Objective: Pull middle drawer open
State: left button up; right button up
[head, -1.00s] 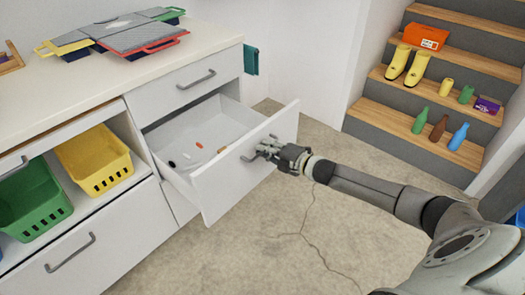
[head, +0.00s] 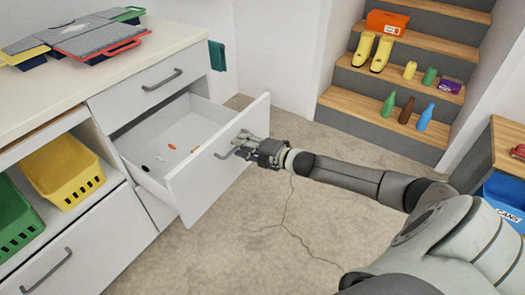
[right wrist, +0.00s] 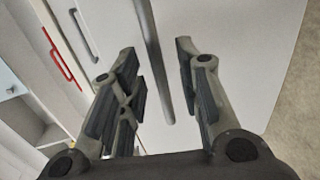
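The middle drawer (head: 215,165) is white and stands well out from the cabinet. Several small items, orange and dark, lie inside it. Its grey bar handle (head: 223,156) is on the front panel. My right gripper (head: 243,144) is at this handle, reaching in from the right. In the right wrist view the handle (right wrist: 151,35) passes between the two fingers of the gripper (right wrist: 157,68), with a visible gap on each side, so the fingers are open around it. Contact with the bar is not seen. My left gripper is not in view.
A shut drawer (head: 160,84) is above the open one. A yellow basket (head: 62,175) and a green basket (head: 15,220) sit in the cabinet at left. Steps (head: 385,125) with bottles and boots stand behind. The floor (head: 270,235) before the drawer is clear.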

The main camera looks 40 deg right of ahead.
jog(key=v, duration=1)
dwell(0.6)
jog(key=s+f+m+g+h, duration=0.1)
jog(key=s+f+m+h, duration=0.15)
jog(key=f, duration=0.35)
jog(key=s+f+m+g+h, duration=0.1)
jog(key=s+f+m, duration=0.1)
jog(key=f+m, duration=0.35)
jog(key=s+a+f+m+g+h, duration=0.1)
jog(key=s+a+f+m+g, duration=0.25)
jog(key=s+f, duration=0.5)
jog(key=s+a+f+m+g+h, duration=0.1)
jog(key=s+a+f+m+g, duration=0.3)
jog(key=f, duration=0.7)
jog(key=s+a+f+m+g, duration=0.3)
jog(key=s+a+f+m, duration=0.15)
jog(key=s+a, duration=0.6)
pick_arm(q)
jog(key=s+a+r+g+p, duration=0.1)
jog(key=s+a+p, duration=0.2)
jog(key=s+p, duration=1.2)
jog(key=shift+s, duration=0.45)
pick_arm(e)
jog(key=s+d+g, duration=0.1)
jog(key=s+d, duration=0.2)
jog(key=s, duration=1.4)
jog(key=shift+r, duration=0.2)
